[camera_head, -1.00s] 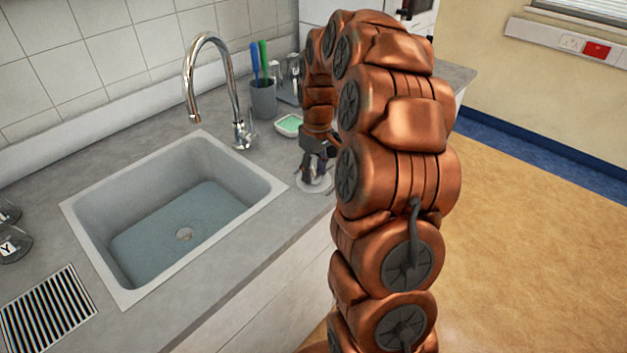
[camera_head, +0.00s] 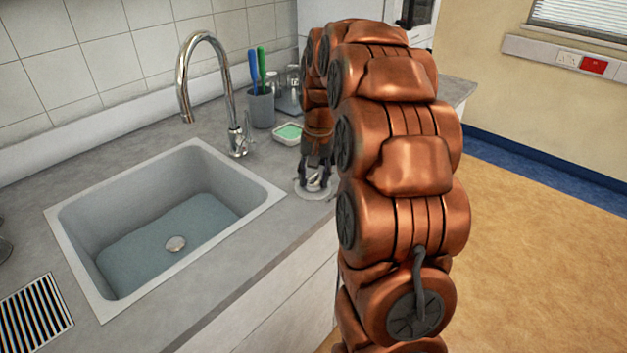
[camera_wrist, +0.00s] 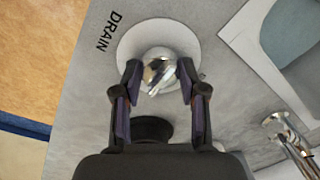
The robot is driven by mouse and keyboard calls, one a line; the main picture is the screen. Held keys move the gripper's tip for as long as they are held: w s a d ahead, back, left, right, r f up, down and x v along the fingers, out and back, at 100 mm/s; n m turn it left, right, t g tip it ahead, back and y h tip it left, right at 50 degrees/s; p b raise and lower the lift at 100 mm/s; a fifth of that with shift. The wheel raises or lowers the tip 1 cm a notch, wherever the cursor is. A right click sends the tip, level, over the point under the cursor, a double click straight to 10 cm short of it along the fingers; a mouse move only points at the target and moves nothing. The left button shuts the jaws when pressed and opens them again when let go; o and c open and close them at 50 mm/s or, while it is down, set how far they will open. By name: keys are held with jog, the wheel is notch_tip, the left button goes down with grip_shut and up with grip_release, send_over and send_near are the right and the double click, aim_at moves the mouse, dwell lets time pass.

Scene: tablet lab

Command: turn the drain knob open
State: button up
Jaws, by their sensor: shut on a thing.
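The drain knob (camera_wrist: 158,66) is a shiny metal knob on a round pale base plate (camera_wrist: 140,36), next to the printed word DRAIN on the counter. My gripper (camera_wrist: 157,82) points down at it in the wrist view, with one finger on each side, shut on the knob. In the head view my gripper (camera_head: 314,178) stands over the base plate (camera_head: 301,190) at the counter's front edge, right of the sink. My arm hides part of this area. The sink (camera_head: 65,225) holds bluish water, with a round metal drain plug (camera_head: 176,243) at its bottom.
The tap (camera_head: 236,120) stands behind the sink. A grey cup (camera_head: 261,110) with a blue and a green brush and a dish with a green sponge (camera_head: 289,131) stand behind my gripper. A striped grate (camera_head: 36,315) lies left of the sink.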

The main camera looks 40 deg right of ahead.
aim_at(317, 180)
jog(key=shift+m, duration=0.5)
jog(key=o, duration=1.1)
jog(key=shift+o, duration=0.2)
jog(key=shift+r, duration=0.1)
notch_tip(317, 180, up, 12)
jog(key=shift+s+d, duration=0.35)
